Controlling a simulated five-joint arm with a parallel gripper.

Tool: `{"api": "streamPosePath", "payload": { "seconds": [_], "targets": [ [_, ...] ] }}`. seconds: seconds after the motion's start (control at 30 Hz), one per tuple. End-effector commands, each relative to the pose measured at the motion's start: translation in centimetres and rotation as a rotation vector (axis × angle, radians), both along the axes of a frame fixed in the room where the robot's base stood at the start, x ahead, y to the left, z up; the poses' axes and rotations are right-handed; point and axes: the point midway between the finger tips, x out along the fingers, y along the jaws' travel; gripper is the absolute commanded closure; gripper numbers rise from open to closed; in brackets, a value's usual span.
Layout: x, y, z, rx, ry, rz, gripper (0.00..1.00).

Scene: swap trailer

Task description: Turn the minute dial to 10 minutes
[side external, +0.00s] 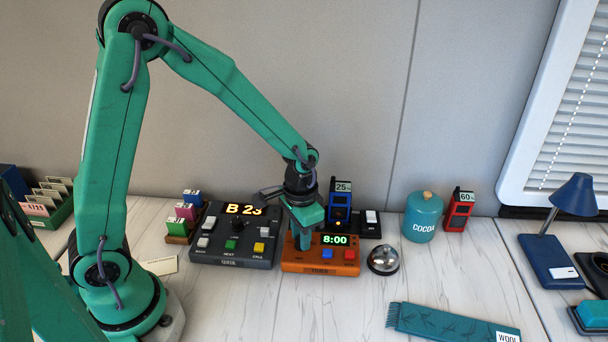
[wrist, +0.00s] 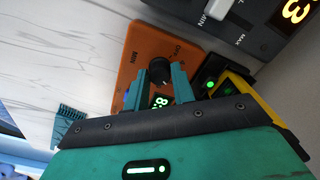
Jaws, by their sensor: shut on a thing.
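The orange timer (side external: 320,267) sits on the white marbled counter in the side external view. Its green display (side external: 334,239) reads 8:00. In the wrist view the timer's orange top (wrist: 150,42) carries a black round minute dial (wrist: 158,71), with MIN lettering beside it. My gripper (side external: 303,244) points down onto the timer's left part. In the wrist view its two teal fingers stand on either side of the dial, shut on it. The fingers hide the dial in the side external view. In the wrist view the display is partly hidden between the fingers.
A dark console (side external: 234,246) reading B 23 stands close on the timer's left. A blue device (side external: 341,200) stands behind, and a silver bell (side external: 383,259) is close on the right. A cocoa canister (side external: 423,217) stands farther right. A teal scarf (side external: 440,322) lies in front.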

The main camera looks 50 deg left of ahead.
Motion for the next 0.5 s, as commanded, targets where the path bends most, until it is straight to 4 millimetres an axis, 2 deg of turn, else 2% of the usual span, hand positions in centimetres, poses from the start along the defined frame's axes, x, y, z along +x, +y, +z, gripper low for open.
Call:
{"api": "streamPosePath", "payload": {
  "seconds": [0.5],
  "targets": [
    [-0.06,-0.02,0.07,-0.001,0.002,-0.470,0.98]
  ]
}}
